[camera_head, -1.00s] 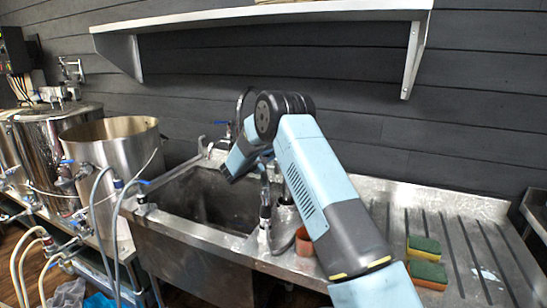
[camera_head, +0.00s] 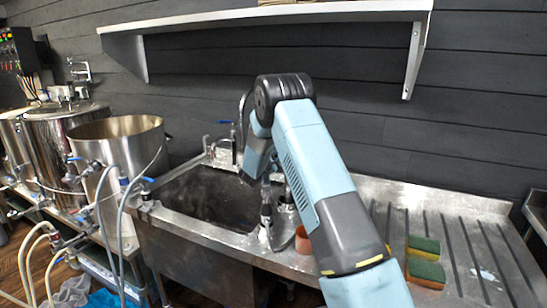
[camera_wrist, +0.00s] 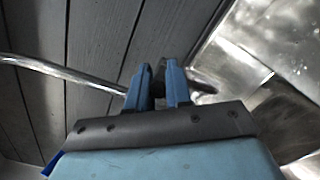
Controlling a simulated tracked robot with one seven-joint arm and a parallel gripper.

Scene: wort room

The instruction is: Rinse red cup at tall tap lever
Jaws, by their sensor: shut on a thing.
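The red cup (camera_head: 303,241) stands on the steel counter beside the sink, partly hidden by my arm. A tall tap with an arched pipe (camera_head: 242,104) rises behind the sink, mostly covered by my arm. In the head view my wrist points down over the sink's right side and the fingertips are hidden. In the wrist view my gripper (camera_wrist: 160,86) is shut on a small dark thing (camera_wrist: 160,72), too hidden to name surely. A long metal pipe (camera_wrist: 50,68) runs in from the left, passing at or behind the fingers.
The sink basin (camera_head: 205,195) looks empty. Two sponges (camera_head: 424,246) (camera_head: 426,273) lie on the ribbed drainboard (camera_head: 470,235). Steel kettles (camera_head: 122,150) with hoses stand left. A shelf (camera_head: 270,17) hangs above.

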